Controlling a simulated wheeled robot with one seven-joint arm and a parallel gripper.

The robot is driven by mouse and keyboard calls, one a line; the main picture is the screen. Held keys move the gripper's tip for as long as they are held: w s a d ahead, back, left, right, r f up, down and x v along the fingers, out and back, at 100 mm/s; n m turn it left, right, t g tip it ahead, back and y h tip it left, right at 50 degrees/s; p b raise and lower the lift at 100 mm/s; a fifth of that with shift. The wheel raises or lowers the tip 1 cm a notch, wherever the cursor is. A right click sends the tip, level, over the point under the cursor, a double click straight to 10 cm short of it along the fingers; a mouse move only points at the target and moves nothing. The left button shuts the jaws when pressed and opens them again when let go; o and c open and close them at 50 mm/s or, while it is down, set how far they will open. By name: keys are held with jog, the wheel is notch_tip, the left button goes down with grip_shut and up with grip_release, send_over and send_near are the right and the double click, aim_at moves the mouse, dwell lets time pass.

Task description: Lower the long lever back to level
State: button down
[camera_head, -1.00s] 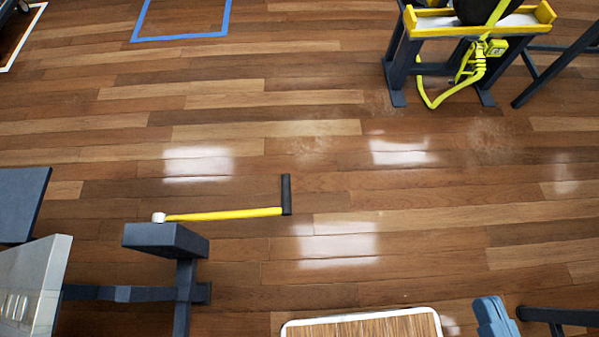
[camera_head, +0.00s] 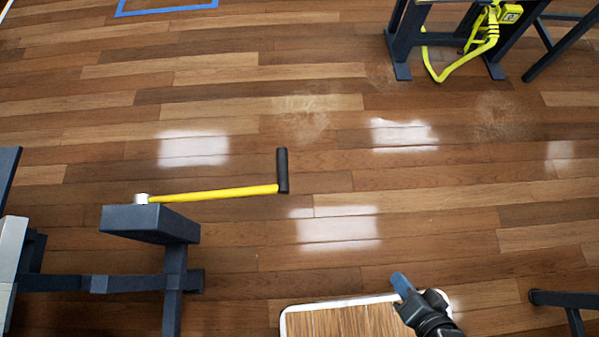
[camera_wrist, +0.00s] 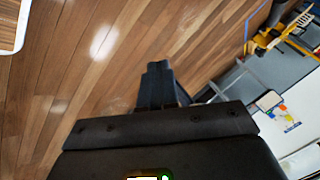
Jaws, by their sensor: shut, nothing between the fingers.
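The long lever (camera_head: 215,194) is a yellow bar with a white pivot end at the left and a black crosswise handle (camera_head: 282,171) at the right. Its pivot sits on top of a dark grey stand (camera_head: 150,223). Seen from above, its tilt is hard to judge. My gripper (camera_head: 400,284) is at the lower right, well apart from the lever, with its blue fingertips together and empty. In the wrist view my gripper (camera_wrist: 158,68) points out over the floor, fingers together. The lever is not recognisable in that view.
A wood-topped, white-edged platform (camera_head: 345,318) lies at the bottom, under my gripper. A dark frame with a yellow strap (camera_head: 462,65) stands at the upper right. A blue floor outline (camera_head: 168,10) is at the top. The floor between the lever and my gripper is clear.

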jog(key=w+a+f+m+g+y+b, duration=0.2)
jog(key=w+a+f+m+y+b, duration=0.15)
jog(key=f, duration=0.45)
jog(key=w+a+f+m+g+y+b, duration=0.1)
jog(key=w+a+f+m+y+b, duration=0.2)
jog(key=f, duration=0.6)
jog(key=w+a+f+m+g+y+b, duration=0.1)
jog(key=w+a+f+g+y+b, duration=0.15)
jog(key=w+f+b, duration=0.4)
jog(key=w+a+m+y+b, duration=0.3)
jog(key=w+y+b, duration=0.2)
jog(key=w+y, duration=0.15)
jog(key=w+d+r+g+y+b, duration=0.1)
jog(key=w+d+r+y+b, duration=0.1)
jog(key=w+r+y+b, duration=0.3)
jog(key=w+r+y, duration=0.1)
jog(key=w+r, duration=0.2)
jog(key=w, duration=0.1)
jog(key=shift+w+d+g, duration=0.3)
jog(key=shift+d+g, duration=0.05)
jog(key=shift+d, duration=0.05)
jog(key=d+r+p+x, duration=0.1)
jog(key=r+p+x, duration=0.1)
jog(key=x, duration=1.1)
jog(key=shift+r+p, duration=0.25)
jog(key=shift+p, duration=0.2)
